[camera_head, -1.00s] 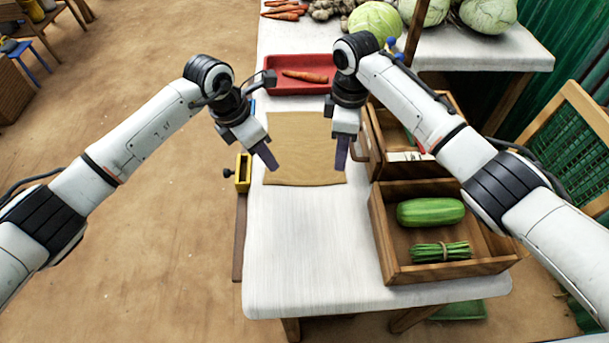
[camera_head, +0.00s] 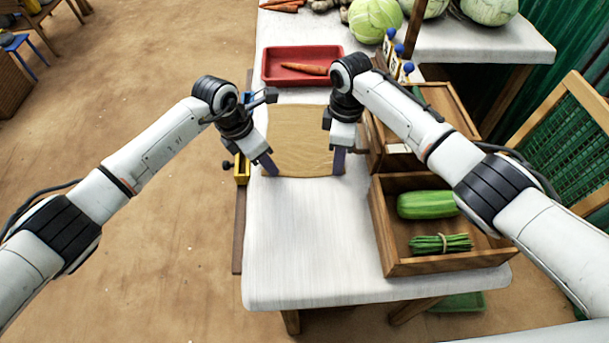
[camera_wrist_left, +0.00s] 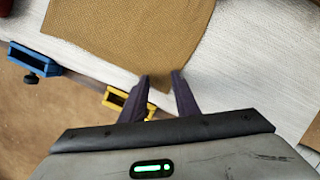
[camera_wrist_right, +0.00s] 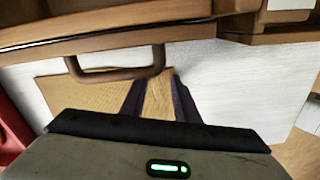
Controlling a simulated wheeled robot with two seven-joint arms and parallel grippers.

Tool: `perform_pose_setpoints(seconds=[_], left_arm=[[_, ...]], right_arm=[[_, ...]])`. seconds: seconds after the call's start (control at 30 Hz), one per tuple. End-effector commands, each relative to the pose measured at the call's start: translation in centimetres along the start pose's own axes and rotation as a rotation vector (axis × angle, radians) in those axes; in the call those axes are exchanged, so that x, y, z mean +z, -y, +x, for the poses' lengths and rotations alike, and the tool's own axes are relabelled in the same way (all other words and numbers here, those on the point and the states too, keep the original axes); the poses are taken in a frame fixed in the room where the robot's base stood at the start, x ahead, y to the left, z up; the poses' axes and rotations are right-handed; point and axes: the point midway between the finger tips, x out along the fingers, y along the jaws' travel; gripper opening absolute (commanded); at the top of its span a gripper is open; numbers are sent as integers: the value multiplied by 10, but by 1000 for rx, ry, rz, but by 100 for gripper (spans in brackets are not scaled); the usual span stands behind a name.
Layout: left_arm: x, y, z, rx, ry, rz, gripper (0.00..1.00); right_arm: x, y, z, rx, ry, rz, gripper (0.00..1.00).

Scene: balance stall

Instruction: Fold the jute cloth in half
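The jute cloth (camera_head: 300,140) is tan and lies flat and unfolded on the white table. My left gripper (camera_head: 272,165) is at the cloth's near left corner. In the left wrist view my left gripper (camera_wrist_left: 160,85) has its fingers apart, with a corner of the cloth (camera_wrist_left: 130,40) reaching between them. My right gripper (camera_head: 338,163) is at the near right corner. In the right wrist view my right gripper (camera_wrist_right: 158,88) also has its fingers apart, with the cloth (camera_wrist_right: 80,95) showing between them. Whether the fingertips touch the cloth is unclear.
A red tray (camera_head: 275,79) with a carrot (camera_head: 305,69) stands behind the cloth. A wooden crate (camera_head: 395,266) with a green gourd (camera_head: 427,205) and tied green beans (camera_head: 440,244) is at right. A wooden box with a handle (camera_wrist_right: 120,72) stands close to my right gripper. The table's front is clear.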

Motion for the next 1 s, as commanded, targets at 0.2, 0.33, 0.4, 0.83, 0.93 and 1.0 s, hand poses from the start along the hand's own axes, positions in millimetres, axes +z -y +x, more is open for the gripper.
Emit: perform_pose_setpoints(seconds=[0.2, 0.33, 0.4, 0.83, 0.93, 1.0], left_arm=[[-2, 0, 1, 0, -4, -1, 9], [-2, 0, 1, 0, -4, -1, 0], [-2, 0, 1, 0, -5, -1, 0], [-3, 0, 1, 0, -7, -2, 0], [-2, -1, -2, 0, -7, -2, 0], [-1, -1, -6, 0, -7, -2, 0]], right_arm=[[1, 0, 1, -1, 1, 1, 9], [1, 0, 1, -1, 2, 1, 0], [1, 0, 1, -1, 2, 1, 0], [2, 0, 1, -2, 4, 2, 0], [2, 0, -3, -2, 4, 2, 0], [2, 0, -7, -2, 4, 2, 0]])
